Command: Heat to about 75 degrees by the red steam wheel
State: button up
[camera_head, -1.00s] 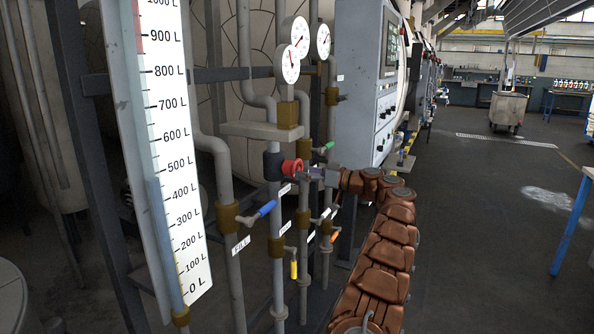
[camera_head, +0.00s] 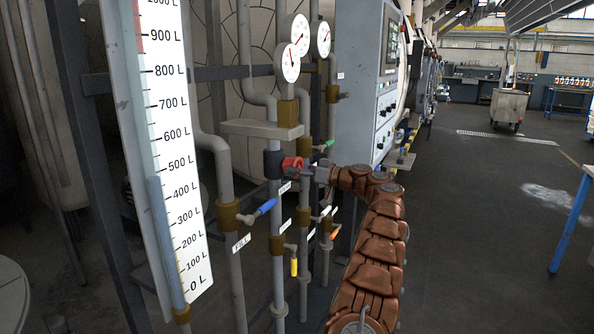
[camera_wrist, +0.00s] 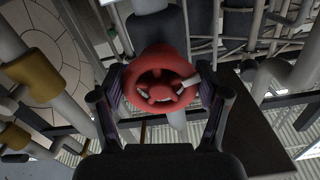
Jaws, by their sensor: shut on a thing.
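The red steam wheel (camera_head: 292,164) sits on a vertical pipe by a dark valve body, below a small shelf. In the wrist view the red wheel (camera_wrist: 160,88) fills the middle, with its spokes and hub facing the camera. My gripper (camera_head: 310,170) reaches it from the right. In the wrist view my gripper (camera_wrist: 161,95) has one finger on each side of the wheel's rim, shut on it. Round dial gauges stand above; the nearest gauge (camera_head: 290,63) has a needle pointing near the top, its numbers too small to read.
A level scale (camera_head: 170,150) stands at the left, with its column at roughly 400 L. A control cabinet (camera_head: 385,85) stands behind. The floor at right is open.

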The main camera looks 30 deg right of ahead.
jog(key=c, duration=0.4)
jog(key=shift+c, duration=0.2)
jog(key=shift+m, duration=0.4)
jog(key=m+p, duration=0.1)
jog(key=m, duration=0.2)
jog(key=shift+a+m, duration=0.15)
jog(key=shift+m, duration=0.25)
jog(key=m+p, duration=0.1)
jog(key=m, duration=0.1)
jog(key=m+p, duration=0.2)
jog(key=m, duration=0.1)
jog(key=shift+s+r, duration=0.1)
jog(key=shift+r, duration=0.1)
jog(key=m+p, duration=0.3)
jog(key=m, duration=0.2)
jog(key=shift+r+m+p, duration=0.15)
jog(key=shift+m+p, duration=0.15)
jog(key=shift+m, duration=0.1)
jog(key=m+p, duration=0.3)
jog(key=m, duration=0.2)
jog(key=shift+m, duration=0.3)
